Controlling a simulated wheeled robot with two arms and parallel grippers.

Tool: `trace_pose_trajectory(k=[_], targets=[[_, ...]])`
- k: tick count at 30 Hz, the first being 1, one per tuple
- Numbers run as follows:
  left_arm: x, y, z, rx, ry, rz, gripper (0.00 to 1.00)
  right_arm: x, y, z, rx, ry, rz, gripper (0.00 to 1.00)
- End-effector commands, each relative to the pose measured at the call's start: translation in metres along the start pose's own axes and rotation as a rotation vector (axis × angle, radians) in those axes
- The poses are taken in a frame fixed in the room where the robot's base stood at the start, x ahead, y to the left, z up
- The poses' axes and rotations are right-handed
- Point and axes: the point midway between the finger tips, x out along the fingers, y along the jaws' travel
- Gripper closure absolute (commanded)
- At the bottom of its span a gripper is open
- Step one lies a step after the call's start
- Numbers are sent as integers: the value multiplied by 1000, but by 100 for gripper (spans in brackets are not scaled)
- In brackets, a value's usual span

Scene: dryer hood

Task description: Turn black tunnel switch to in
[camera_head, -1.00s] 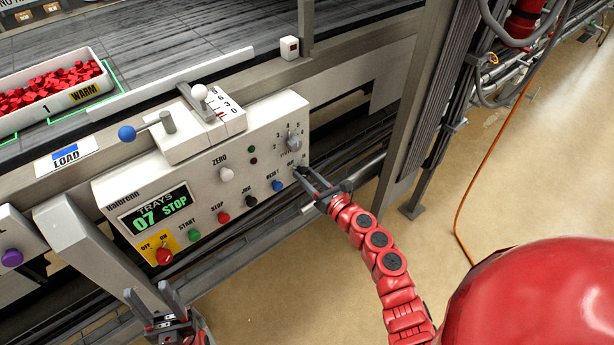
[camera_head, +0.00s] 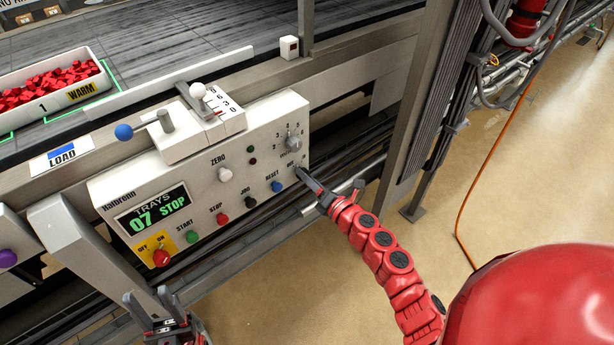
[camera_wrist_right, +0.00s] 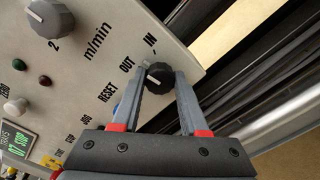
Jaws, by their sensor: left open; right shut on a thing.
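The black tunnel switch (camera_wrist_right: 158,76) is a small dark ribbed knob near the panel's corner, beside the printed words OUT and IN. Which word it points to I cannot make out. My right gripper (camera_wrist_right: 160,78) is shut on this knob, one finger on each side. In the head view my right gripper (camera_head: 300,172) reaches the panel's right end and mostly hides the knob. My left gripper (camera_head: 148,294) is open and empty, low in front of the panel's left part.
The white control panel (camera_head: 130,180) carries several coloured buttons, a display reading 07 STOP and a grey m/min dial (camera_head: 293,143) just above my right gripper. A tray of red pieces (camera_head: 90,91) stands on the belt. Open floor lies to the right.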

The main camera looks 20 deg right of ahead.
Motion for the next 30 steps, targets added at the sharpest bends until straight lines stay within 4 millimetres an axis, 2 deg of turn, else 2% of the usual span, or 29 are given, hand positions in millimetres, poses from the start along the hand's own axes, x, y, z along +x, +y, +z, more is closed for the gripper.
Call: trace_pose_trajectory(k=[18,30], targets=[[34,-2,-6,0,0,0,50,-1,0,0,580,3,-3,100],[52,-3,-9,0,0,0,50,0,-1,-1,846,0,-4,100]])
